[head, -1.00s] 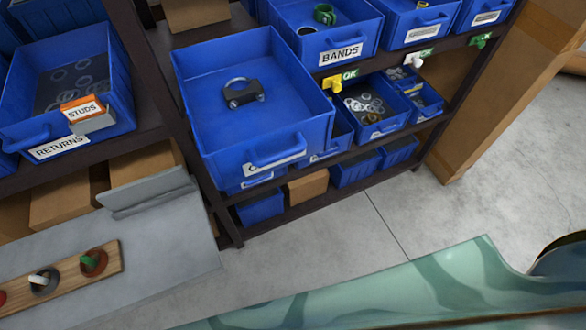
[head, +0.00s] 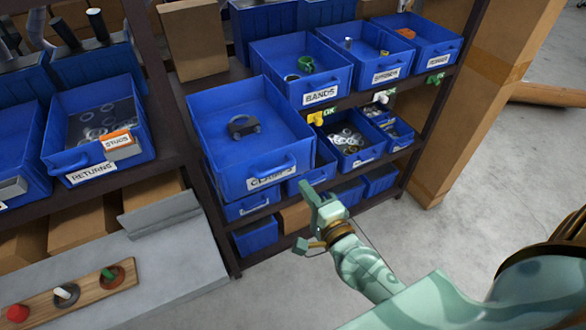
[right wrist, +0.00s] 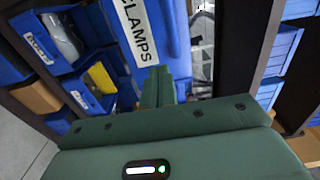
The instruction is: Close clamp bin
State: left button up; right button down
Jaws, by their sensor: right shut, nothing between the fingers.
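The clamp bin (head: 232,150) is a large blue bin pulled out from the shelf rack, its front sticking out past the bins around it. A dark clamp (head: 243,126) lies inside it. Its label, partly hidden by the handle in the head view, reads CLAMPS in the right wrist view (right wrist: 137,35). My right gripper (head: 309,216) is shut and empty, in front of and to the lower right of the bin. In the right wrist view its fingers (right wrist: 158,82) point up at the bin's labelled front; whether they touch cannot be told. My left gripper is out of view.
A bands bin (head: 300,75) and other blue bins sit on the shelf to the right. A returns bin (head: 98,130) is at the left. A grey bench (head: 170,262) with a wooden peg board (head: 85,290) is at lower left.

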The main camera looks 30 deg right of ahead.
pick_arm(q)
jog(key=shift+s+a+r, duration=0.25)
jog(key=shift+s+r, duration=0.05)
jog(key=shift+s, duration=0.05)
pick_arm(e)
jog(key=shift+w+f, duration=0.1)
jog(key=shift+w, duration=3.4)
